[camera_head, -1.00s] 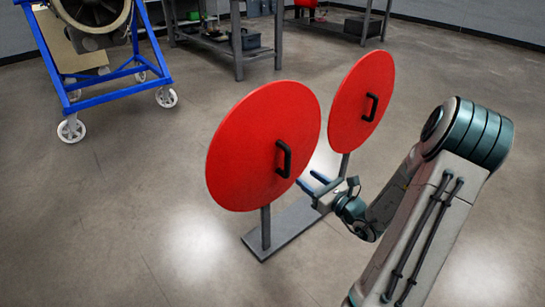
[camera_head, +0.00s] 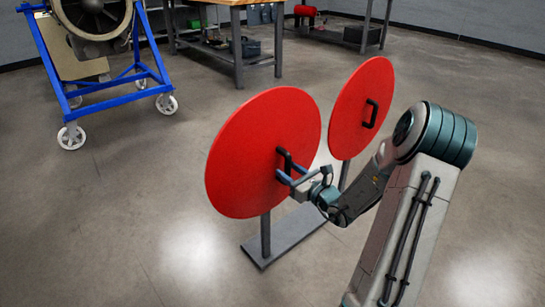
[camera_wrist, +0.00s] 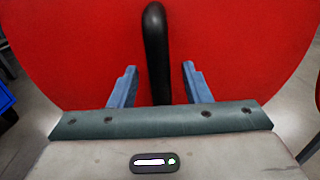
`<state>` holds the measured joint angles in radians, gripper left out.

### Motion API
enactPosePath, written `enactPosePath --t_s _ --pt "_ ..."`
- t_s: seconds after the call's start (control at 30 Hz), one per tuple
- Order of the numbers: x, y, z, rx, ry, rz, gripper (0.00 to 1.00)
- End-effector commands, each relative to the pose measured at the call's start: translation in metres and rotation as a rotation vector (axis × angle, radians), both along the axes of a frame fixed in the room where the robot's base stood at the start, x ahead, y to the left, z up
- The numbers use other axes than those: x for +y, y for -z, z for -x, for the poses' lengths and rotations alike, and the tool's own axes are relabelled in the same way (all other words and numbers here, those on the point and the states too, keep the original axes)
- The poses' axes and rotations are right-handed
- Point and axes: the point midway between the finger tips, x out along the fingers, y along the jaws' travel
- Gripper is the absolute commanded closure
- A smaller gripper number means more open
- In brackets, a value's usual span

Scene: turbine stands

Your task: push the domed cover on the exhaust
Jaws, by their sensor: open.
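Two red round covers stand on a grey stand (camera_head: 284,236), each with a black handle. The near cover (camera_head: 240,150) is the larger in view, and its black handle (camera_head: 284,160) faces my arm. The far cover (camera_head: 350,95) stands behind it to the right. My gripper (camera_head: 287,173) is open at the near cover's handle. In the wrist view the handle (camera_wrist: 156,55) is upright between the two blue fingers (camera_wrist: 157,85), with a gap on both sides. The exhaust (camera_head: 95,15) appears to be the turbine's round opening at the upper left, cut by the frame edge.
The turbine rests on a blue wheeled stand (camera_head: 150,85). A workbench (camera_head: 235,62) with tools and boxes is at the back, and another shelf (camera_head: 365,30) is to its right. The floor between the covers and the turbine stand is clear.

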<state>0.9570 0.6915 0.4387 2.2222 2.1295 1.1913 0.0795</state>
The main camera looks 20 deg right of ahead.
Motion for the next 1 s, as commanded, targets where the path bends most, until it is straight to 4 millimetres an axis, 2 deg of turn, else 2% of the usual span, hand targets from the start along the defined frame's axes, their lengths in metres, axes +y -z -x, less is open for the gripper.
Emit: enactPosePath --t_s 0.8,0.83,0.97,1.0 --pt "0.0003 -0.0002 0.0003 0.0 0.0 0.0 0.56" --pt "0.0003 -0.0002 0.0003 -0.001 0.0 0.0 0.59" --pt "0.0002 -0.0001 0.0004 0.0 0.0 0.0 0.95" --pt "0.0002 -0.0001 0.0004 0.0 0.0 0.0 1.0"
